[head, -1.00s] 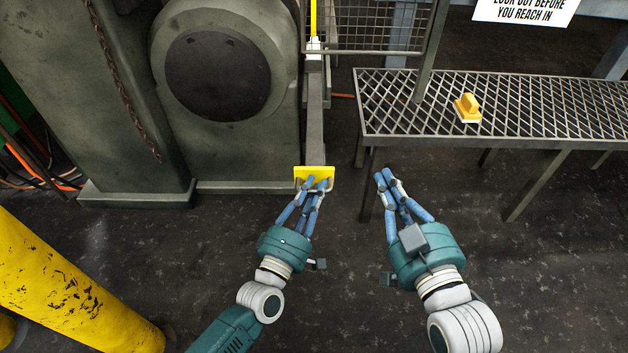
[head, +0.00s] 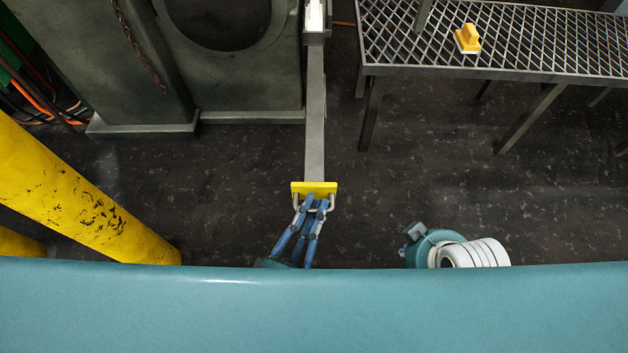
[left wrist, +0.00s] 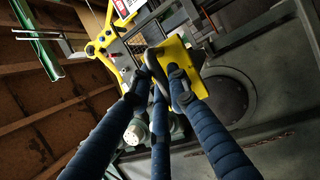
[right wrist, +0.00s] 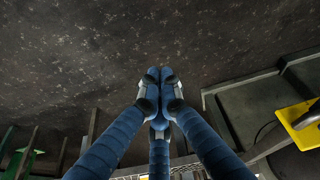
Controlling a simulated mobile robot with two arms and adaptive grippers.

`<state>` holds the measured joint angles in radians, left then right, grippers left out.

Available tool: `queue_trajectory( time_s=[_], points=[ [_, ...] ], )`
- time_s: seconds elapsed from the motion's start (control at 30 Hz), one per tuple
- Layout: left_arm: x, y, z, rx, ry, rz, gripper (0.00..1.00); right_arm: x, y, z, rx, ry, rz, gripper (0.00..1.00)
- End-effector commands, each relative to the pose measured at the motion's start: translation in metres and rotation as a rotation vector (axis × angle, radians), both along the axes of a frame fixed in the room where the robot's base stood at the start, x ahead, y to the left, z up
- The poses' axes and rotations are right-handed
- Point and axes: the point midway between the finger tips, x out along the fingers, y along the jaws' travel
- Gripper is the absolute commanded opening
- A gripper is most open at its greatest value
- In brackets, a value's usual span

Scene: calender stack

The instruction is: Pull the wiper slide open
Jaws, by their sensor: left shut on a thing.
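The wiper slide is a long grey bar (head: 315,125) with a yellow end plate (head: 314,187) and a metal pull handle. It sticks out from beside the machine, over the floor, well past the machine's base. My left gripper (head: 316,205) is shut on the handle at the plate. The left wrist view shows its fingers (left wrist: 160,68) around the handle, with the yellow plate (left wrist: 188,75) behind them. My right gripper's fingers are hidden in the head view. In the right wrist view my right gripper (right wrist: 159,88) has its fingertips together, with nothing visible between them.
The green-grey machine (head: 245,75) stands left of the bar. A grated bench (head: 400,40) with a yellow-and-white block (head: 467,38) is at the upper right. A thick yellow post (head: 80,200) is at the left. Dark floor (head: 430,180) lies open right of the bar.

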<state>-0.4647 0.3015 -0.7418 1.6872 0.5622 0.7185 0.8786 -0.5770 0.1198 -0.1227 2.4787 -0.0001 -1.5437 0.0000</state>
Motion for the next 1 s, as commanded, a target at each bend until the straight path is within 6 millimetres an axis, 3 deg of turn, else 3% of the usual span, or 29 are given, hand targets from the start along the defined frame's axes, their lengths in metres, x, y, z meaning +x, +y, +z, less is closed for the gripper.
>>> queue_trajectory(
  time_s=[0.1, 0.23, 0.67, 0.7, 0.77, 0.8, 1.0],
  points=[
    [-0.013, 0.002, -0.002, 0.004, 0.004, 0.002, 0.00, -0.011, -0.003, -0.001, -0.008, 0.040, -0.003, 0.00],
    [-0.020, 0.002, -0.002, 0.005, 0.002, 0.002, 0.00, -0.011, -0.003, 0.000, -0.008, 0.040, -0.003, 0.00],
    [-0.023, 0.002, -0.002, 0.004, 0.002, 0.003, 0.00, -0.011, -0.003, 0.000, -0.008, 0.039, -0.003, 0.00],
    [-0.023, 0.002, -0.002, 0.004, 0.002, 0.003, 0.21, -0.011, -0.003, 0.000, -0.008, 0.039, -0.003, 0.00],
    [-0.023, 0.002, -0.002, 0.004, 0.003, 0.003, 0.33, -0.011, -0.003, 0.000, -0.008, 0.039, -0.003, 0.00],
    [-0.023, 0.002, -0.002, 0.004, 0.002, 0.003, 0.36, -0.011, -0.003, 0.000, -0.008, 0.039, -0.003, 0.00],
    [-0.023, 0.001, -0.001, 0.001, 0.001, 0.001, 0.36, -0.010, -0.003, 0.000, -0.008, 0.038, -0.003, 0.00]
  ],
)
